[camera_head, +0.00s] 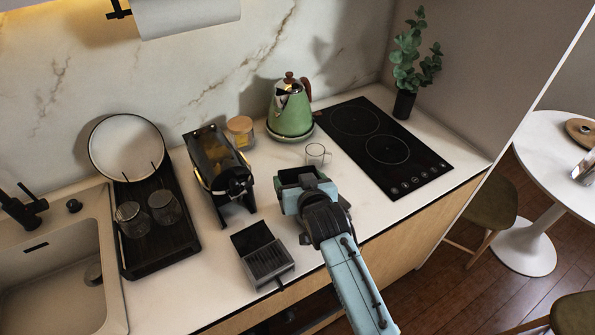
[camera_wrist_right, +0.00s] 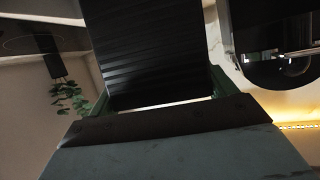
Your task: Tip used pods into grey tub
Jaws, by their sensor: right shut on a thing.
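My right gripper (camera_head: 304,184) is above the counter, right of the black coffee machine (camera_head: 216,168). It is shut on a black ribbed container (camera_wrist_right: 148,52), which fills the middle of the right wrist view between the fingers. In the head view the gripper mostly hides this container. A small grey open tub (camera_head: 266,262) with a ribbed inner face stands near the counter's front edge, left of and in front of the gripper. I cannot make out used pods in either view. My left gripper is not in view.
A glass mug (camera_head: 316,155) stands close behind the gripper. A green kettle (camera_head: 290,112), a wooden-lidded jar (camera_head: 240,131) and a black hob (camera_head: 385,145) are farther back. A dark tray (camera_head: 150,252) with two glasses lies beside the sink (camera_head: 50,265) on the left.

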